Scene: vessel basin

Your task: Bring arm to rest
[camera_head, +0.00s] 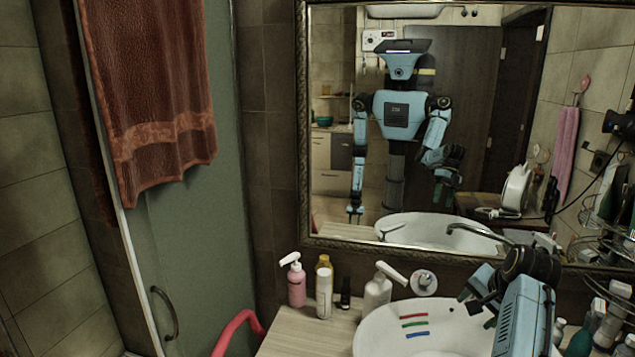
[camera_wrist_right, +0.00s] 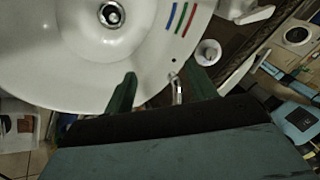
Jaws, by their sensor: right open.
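My right arm (camera_head: 522,310) reaches in from the lower right over the white basin (camera_head: 375,335). The tap (camera_wrist_right: 177,90) shows near the right finger. My left gripper is not directly in the head view; my left arm hangs down in the mirror reflection, where its jaw is too small to read.
Red, green and blue strips (camera_head: 414,325) lie on the basin. A pink bottle (camera_head: 296,284), a white bottle (camera_head: 324,292) and a white pump bottle (camera_head: 377,291) stand on the counter (camera_head: 290,338). The mirror (camera_head: 340,170) is behind. A wire shelf (camera_head: 600,245) with bottles is at right.

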